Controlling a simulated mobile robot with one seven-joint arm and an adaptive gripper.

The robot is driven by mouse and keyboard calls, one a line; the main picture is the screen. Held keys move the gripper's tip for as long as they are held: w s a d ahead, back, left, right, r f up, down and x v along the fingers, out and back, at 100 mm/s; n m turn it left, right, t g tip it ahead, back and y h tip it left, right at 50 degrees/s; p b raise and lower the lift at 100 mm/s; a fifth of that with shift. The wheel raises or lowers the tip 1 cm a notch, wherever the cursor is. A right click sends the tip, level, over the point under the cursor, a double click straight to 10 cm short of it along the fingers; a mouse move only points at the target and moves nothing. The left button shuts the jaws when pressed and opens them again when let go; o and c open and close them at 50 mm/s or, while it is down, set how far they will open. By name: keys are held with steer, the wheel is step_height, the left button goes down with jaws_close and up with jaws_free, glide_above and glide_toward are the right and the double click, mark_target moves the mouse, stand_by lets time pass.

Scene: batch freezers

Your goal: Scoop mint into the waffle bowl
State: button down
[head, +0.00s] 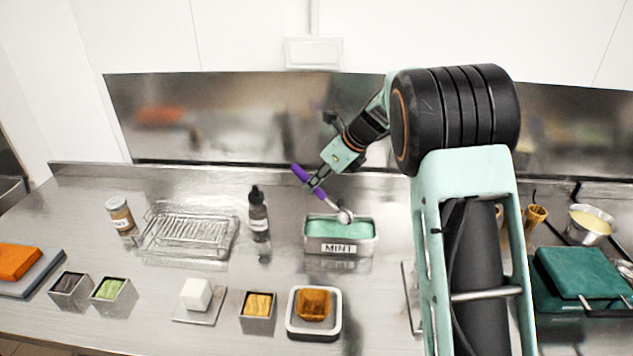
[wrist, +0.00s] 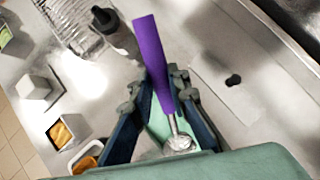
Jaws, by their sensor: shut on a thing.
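The mint tub (head: 340,246) is a metal pan labelled MINT with green ice cream in it, at the middle of the counter. My gripper (head: 318,180) is above the tub's back left edge, shut on the purple handle of a scoop (head: 301,173). The scoop's silver head (head: 345,216) is down at the mint, near the tub's back right; whether it holds mint I cannot tell. The scoop also shows between the fingers in the wrist view (wrist: 152,60). The waffle bowl (head: 313,304) is orange-brown and sits on a white-rimmed square dish (head: 314,331) in front of the tub.
A dark bottle (head: 259,216) stands left of the tub and a wire rack (head: 187,232) further left. A small tin with yellow pieces (head: 257,312) and a white cube (head: 196,293) stand left of the bowl. A green box (head: 580,272) is at right.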

mark_target(331, 202)
steer(key=shift+s+d+f+b, duration=0.1)
steer(key=shift+d+f+b, duration=0.1)
steer(key=shift+f+b, duration=0.55)
steer(key=shift+s+d+f+b, duration=0.1)
steer(key=shift+d+f+b, duration=0.1)
steer(key=shift+f+b, duration=0.55)
steer(key=shift+s+d+f+b, duration=0.1)
steer(key=shift+d+f+b, duration=0.1)
steer(key=shift+f+b, duration=0.5)
steer(key=shift+s+d+r+b, duration=0.1)
steer(key=shift+s+d+b, duration=0.3)
steer(key=shift+d+b, duration=0.25)
steer(key=shift+s+d+b, duration=0.35)
steer(key=shift+d+b, duration=0.15)
steer(key=shift+d, duration=0.2)
steer(key=shift+s+d+r+b, duration=0.1)
steer(key=shift+s+d+b, duration=0.3)
steer(key=shift+d+b, duration=0.25)
steer(key=shift+d+r+p, duration=0.1)
steer(key=shift+r+p, duration=0.1)
steer(key=shift+p, duration=0.35)
steer(key=shift+f+p, duration=0.1)
steer(key=shift+p, duration=0.55)
steer(key=p, duration=0.1)
steer(key=h+p, duration=0.1)
steer(key=p, duration=0.1)
steer(key=shift+w+a+f+g, duration=0.1)
steer(key=shift+w+a+g, duration=0.1)
steer(key=shift+a+g, duration=0.15)
